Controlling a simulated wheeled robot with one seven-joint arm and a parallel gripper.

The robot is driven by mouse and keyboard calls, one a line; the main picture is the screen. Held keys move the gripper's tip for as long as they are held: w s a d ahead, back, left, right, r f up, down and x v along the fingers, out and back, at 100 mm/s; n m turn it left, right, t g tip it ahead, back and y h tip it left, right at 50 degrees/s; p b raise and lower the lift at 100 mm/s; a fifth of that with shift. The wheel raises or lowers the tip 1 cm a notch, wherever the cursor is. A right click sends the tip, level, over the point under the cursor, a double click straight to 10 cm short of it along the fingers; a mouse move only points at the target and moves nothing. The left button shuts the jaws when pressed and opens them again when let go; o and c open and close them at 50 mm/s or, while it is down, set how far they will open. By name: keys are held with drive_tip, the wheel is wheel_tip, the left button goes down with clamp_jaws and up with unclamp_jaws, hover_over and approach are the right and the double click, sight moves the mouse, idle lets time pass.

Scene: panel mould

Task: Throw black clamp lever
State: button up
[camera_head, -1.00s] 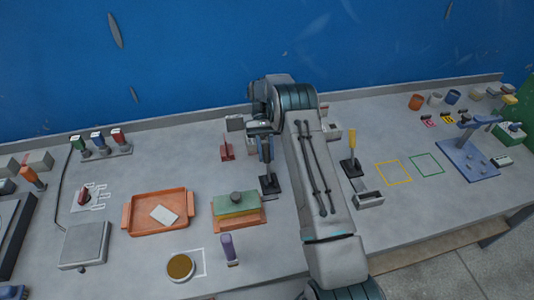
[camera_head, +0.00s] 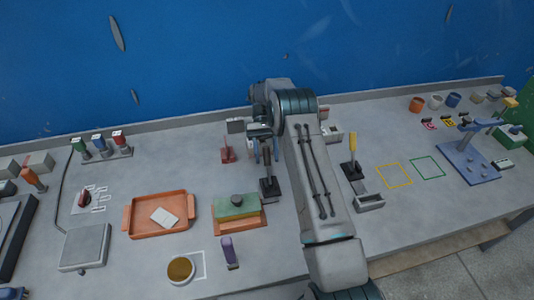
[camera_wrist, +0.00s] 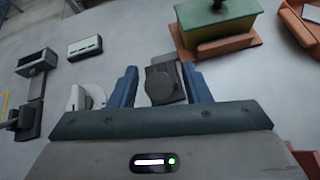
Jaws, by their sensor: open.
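The black clamp lever (camera_head: 269,187) stands on its dark base on the bench, left of my arm in the head view. I cannot tell whether a finger touches the lever.
A red lever (camera_head: 227,151) stands close to the left and a yellow-handled lever (camera_head: 351,155) to the right of my arm. A green block on an orange base (camera_head: 237,209) sits left of the black lever. An orange tray (camera_head: 128,217) lies farther left.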

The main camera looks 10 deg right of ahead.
sight(266, 149)
wheel_tip(266, 149, up, 4)
drive_tip(key=p, duration=0.3)
drive_tip(key=shift+r+p, duration=0.15)
drive_tip(key=shift+p, duration=0.2)
drive_tip(key=shift+s+d+b, duration=0.1)
drive_tip(key=shift+d+b, duration=0.2)
drive_tip(key=s+d+r+b, duration=0.2)
drive_tip(key=s+d+r, duration=0.3)
drive_tip(key=d, duration=0.4)
drive_tip(key=shift+s+d+r, duration=0.15)
drive_tip(key=shift+d+r, duration=0.2)
drive_tip(key=shift+r, duration=0.45)
drive_tip(key=s+a+r+n+t+h+b, duration=0.1)
drive_tip(key=s+a+r+t, duration=0.1)
drive_tip(key=s+r+t, duration=0.25)
drive_tip(key=s+a+r+t+b, duration=0.1)
drive_tip(key=s+a+r+t, duration=0.2)
drive_tip(key=s+r+t, duration=0.15)
drive_tip(key=s+a+f+n+t+b, duration=0.1)
drive_tip(key=s+t, duration=0.5)
drive_tip(key=s, duration=0.6)
drive_tip(key=shift+s+a+t+b, duration=0.3)
drive_tip(key=shift+a+b, duration=0.25)
drive_tip(key=shift+a, duration=0.05)
